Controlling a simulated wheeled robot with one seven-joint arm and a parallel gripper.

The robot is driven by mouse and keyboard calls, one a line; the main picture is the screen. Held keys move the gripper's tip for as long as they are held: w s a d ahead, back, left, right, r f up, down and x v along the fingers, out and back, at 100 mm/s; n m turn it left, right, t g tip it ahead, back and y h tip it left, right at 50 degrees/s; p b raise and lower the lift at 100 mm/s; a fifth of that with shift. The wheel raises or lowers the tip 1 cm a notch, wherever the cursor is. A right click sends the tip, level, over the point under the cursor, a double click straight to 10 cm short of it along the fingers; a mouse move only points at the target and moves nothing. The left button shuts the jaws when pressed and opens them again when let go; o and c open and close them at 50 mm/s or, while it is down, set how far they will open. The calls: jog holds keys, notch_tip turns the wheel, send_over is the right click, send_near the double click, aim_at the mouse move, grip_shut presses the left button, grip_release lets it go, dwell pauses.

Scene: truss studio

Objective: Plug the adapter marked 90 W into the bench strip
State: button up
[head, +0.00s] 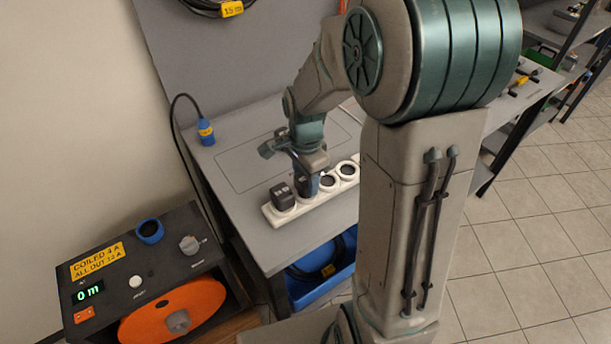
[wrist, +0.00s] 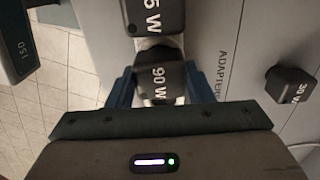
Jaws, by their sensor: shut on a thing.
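The black adapter marked 90 W (wrist: 160,78) sits between the two blue fingers of my gripper (wrist: 160,92) in the wrist view, and the gripper is shut on it. In the head view my gripper (head: 307,184) is down at the white bench strip (head: 309,205), beside a black adapter (head: 282,196) standing at the strip's near-left end. That neighbour, its label partly cut off and ending in 5 W (wrist: 155,16), is just beyond the 90 W adapter in the wrist view. Whether the 90 W adapter is seated in a socket is hidden.
Open round sockets (head: 347,170) show on the strip right of my gripper. A 30 W adapter (wrist: 291,87) lies on the grey bench by the word ADAPTERS. A blue plug (head: 206,132) stands on the bench's left. A cable reel box (head: 150,275) is at front left.

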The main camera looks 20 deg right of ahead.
jog(key=shift+f, duration=0.15)
jog(key=o, duration=1.7)
jog(key=shift+r+p, duration=3.25)
jog(key=shift+r, duration=1.3)
jog(key=s+r+n+t, duration=0.3)
jog(key=s+r+n, duration=0.7)
jog(key=s+n, duration=0.4)
jog(key=shift+s+n+t, duration=0.15)
jog(key=shift+n+t, duration=0.15)
jog(key=shift+n, duration=0.1)
